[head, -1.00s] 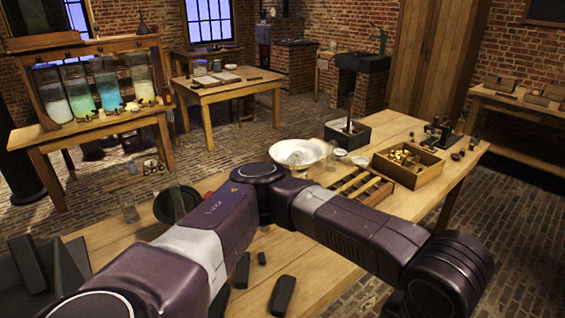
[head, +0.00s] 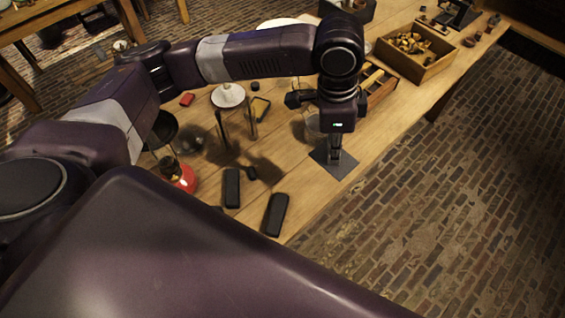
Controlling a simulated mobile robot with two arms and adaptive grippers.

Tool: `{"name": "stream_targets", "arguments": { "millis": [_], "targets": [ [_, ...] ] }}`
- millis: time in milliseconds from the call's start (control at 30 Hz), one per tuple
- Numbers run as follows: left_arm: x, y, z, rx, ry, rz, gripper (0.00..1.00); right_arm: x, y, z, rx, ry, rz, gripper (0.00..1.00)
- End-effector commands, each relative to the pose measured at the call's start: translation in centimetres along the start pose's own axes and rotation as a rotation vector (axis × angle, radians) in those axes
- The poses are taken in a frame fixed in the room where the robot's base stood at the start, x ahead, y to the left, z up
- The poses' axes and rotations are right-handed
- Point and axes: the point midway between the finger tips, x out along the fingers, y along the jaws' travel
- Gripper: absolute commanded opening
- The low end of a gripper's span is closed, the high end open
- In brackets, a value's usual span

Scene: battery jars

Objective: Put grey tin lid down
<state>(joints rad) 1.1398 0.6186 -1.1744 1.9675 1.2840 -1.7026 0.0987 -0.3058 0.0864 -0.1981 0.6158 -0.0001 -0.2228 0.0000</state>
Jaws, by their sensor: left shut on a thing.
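My left gripper (head: 335,150) points straight down over the table near its right edge. Its fingers are close together on a flat grey square plate, which looks like the grey tin lid (head: 322,157). The lid lies level, at or very near the tabletop; I cannot tell whether it touches the wood. The fingers hide part of its middle. My right gripper is not in view.
Two black blocks (head: 276,214) lie on the wooden table (head: 312,196) left of the lid. A red-based object (head: 181,178), a small stand with a white dish (head: 228,96) and a wooden box of small pieces (head: 416,52) stand around.

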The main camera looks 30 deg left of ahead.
Motion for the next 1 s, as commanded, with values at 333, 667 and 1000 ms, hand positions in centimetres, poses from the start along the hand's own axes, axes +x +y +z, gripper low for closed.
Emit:
{"name": "stream_targets", "arguments": {
  "millis": [333,667,1000],
  "targets": [
    [-0.3,-4.1,1.8,0.570,-0.002,0.073,0.00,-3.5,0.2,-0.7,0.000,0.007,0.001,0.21],
    [0.4,-7.5,5.0,1.139,-0.003,0.142,0.00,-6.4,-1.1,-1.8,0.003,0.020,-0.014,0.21],
    [1.4,-10.2,9.7,1.710,-0.005,0.210,0.00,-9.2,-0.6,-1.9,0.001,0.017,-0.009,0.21]
  ]
}}
